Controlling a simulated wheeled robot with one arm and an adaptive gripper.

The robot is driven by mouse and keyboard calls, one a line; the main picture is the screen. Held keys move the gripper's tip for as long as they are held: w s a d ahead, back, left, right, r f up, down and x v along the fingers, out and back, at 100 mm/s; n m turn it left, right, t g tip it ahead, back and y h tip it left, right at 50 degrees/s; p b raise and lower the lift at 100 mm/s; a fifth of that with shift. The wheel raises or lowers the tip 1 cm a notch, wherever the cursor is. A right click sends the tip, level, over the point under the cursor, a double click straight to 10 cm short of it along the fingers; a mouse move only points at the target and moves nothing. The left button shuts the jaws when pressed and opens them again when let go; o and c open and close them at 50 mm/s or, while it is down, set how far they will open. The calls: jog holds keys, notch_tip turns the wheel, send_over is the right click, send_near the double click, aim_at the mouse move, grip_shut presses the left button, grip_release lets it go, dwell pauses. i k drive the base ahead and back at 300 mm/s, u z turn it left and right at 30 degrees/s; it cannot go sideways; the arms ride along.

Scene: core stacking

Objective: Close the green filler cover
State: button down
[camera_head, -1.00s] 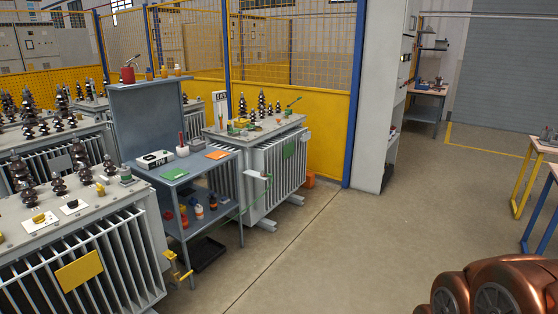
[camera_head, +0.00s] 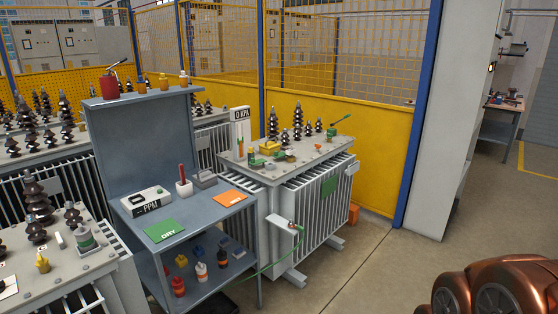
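The transformer (camera_head: 318,199) with grey fins stands right of the workbench. On its top, near the back right corner, a small green part (camera_head: 341,119) sticks up at a slant from a short fitting; it looks like a raised cover, but it is too small to be sure. Another green fitting (camera_head: 252,155) stands at the front left of the same top, and a green and yellow part lies near it. My gripper is not in view; only a copper-coloured part of my own body shows at the bottom right.
A grey workbench (camera_head: 210,214) with a PPM meter (camera_head: 146,200), a green DRY card (camera_head: 166,230) and an orange card (camera_head: 230,197) stands left of the transformer. Another transformer (camera_head: 68,262) is at the front left. Yellow fencing (camera_head: 382,150) is behind. The floor (camera_head: 385,265) at right is clear.

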aim_at(253, 162)
jog(key=u, duration=0.45)
jog(key=i, duration=2.1)
jog(key=u, duration=0.65)
jog(key=i, duration=0.75)
jog(key=u, duration=0.15)
